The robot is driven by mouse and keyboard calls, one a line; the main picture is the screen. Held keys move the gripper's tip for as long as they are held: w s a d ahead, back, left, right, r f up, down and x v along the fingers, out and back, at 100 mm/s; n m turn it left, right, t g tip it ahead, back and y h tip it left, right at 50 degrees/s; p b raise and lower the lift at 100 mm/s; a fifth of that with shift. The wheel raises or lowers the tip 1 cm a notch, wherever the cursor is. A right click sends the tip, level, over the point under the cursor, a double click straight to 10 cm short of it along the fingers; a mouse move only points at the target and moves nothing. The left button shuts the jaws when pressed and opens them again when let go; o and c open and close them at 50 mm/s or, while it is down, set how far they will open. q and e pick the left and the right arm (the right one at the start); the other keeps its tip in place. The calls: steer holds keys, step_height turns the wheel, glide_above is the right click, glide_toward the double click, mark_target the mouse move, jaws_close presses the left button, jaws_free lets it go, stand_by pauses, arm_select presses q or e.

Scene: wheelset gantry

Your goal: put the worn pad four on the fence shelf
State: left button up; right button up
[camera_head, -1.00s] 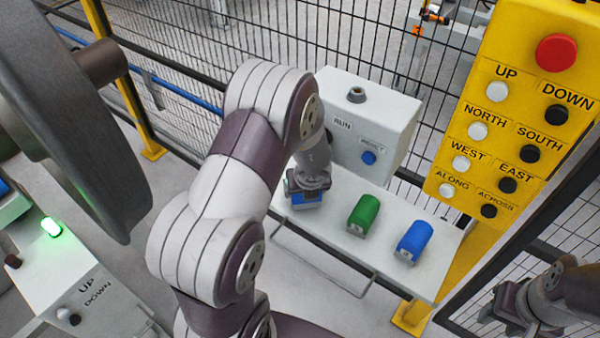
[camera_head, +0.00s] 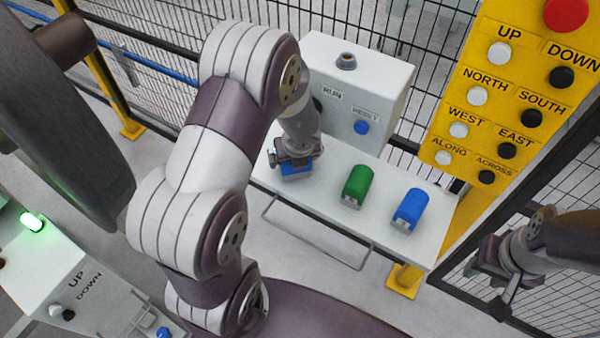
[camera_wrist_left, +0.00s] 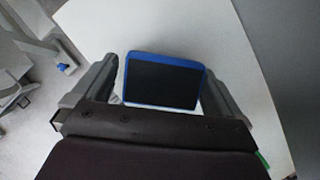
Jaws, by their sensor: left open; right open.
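A blue pad (camera_head: 297,170) with a black face sits on the white fence shelf (camera_head: 325,212), at its left end below the button box. My left gripper (camera_head: 293,161) is open right over this pad. In the left wrist view the pad (camera_wrist_left: 163,80) lies between the two spread fingers, with its black face toward the camera. A green pad (camera_head: 357,187) and another blue pad (camera_head: 407,210) stand to the right on the same shelf. No number shows on any pad. My right gripper (camera_head: 490,283) is open and empty at the lower right, apart from the shelf.
A white box (camera_head: 355,95) with run and reset buttons stands at the back of the shelf. A yellow button panel (camera_head: 500,120) is at the right. Mesh fence runs behind. A large grey wheel (camera_head: 60,130) and a console with a green lamp (camera_head: 32,221) are at the left.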

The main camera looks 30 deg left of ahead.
arm_select(q)
steer(key=shift+s+d+b, duration=0.8)
steer(key=shift+s+d, duration=0.1)
steer(key=shift+s, duration=0.25)
steer(key=s+d, duration=0.2)
steer(key=s+d+b, duration=0.1)
steer(key=s+d, duration=0.3)
steer(key=s, duration=0.1)
steer(key=shift+r+b, duration=0.3)
